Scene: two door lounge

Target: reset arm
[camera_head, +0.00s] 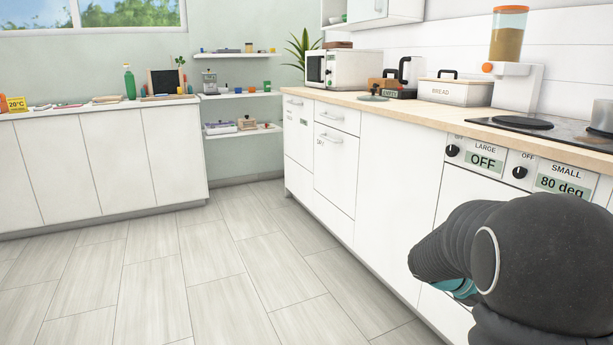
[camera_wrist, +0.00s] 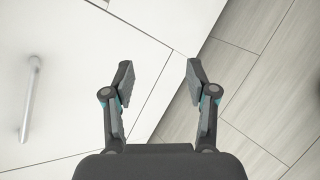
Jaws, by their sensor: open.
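My gripper (camera_wrist: 158,80) is open and empty in the wrist view, with its two fingers apart. Behind the fingers are a white cabinet front (camera_wrist: 70,100) and the wood-look floor (camera_wrist: 270,80). In the head view my dark arm is at the lower right, in front of the oven and cabinet fronts. The gripper's fingers cannot be made out there.
A counter (camera_head: 440,112) runs along the right with a microwave (camera_head: 345,70), a bread box (camera_head: 455,92) and a hob (camera_head: 550,130). White cabinets (camera_head: 100,160) stand at the back left. Shelves (camera_head: 240,94) hang behind. The floor (camera_head: 200,270) is clear.

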